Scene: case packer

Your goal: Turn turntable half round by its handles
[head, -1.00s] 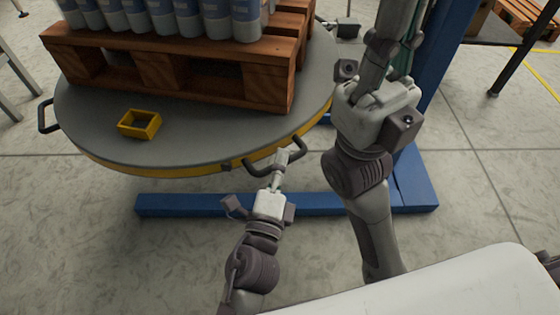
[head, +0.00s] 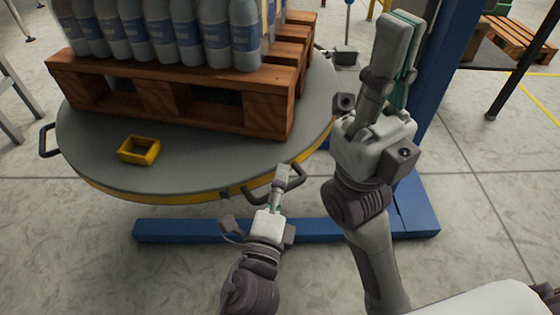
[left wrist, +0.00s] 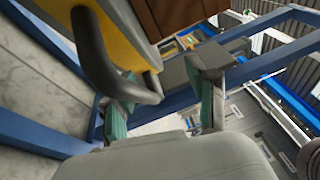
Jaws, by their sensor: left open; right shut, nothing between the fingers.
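The round grey turntable (head: 210,175) with a yellow rim fills the left and middle of the head view. A dark front handle (head: 297,178) sticks out from its near rim, and another dark handle (head: 46,140) shows at its left edge. My left gripper (head: 283,174) is open at the front handle. In the left wrist view, the curved handle (left wrist: 105,75) passes close to the left finger; whether it lies between the fingers is unclear. My right gripper (head: 396,45) is shut and empty, pointing up right of the turntable.
A wooden pallet (head: 190,108) with several blue-labelled bottles (head: 213,38) stands on the turntable. A small yellow tray (head: 139,150) lies near its front. A blue base beam (head: 180,231) runs under it, and a blue post (head: 447,80) stands at right. Floor in front is clear.

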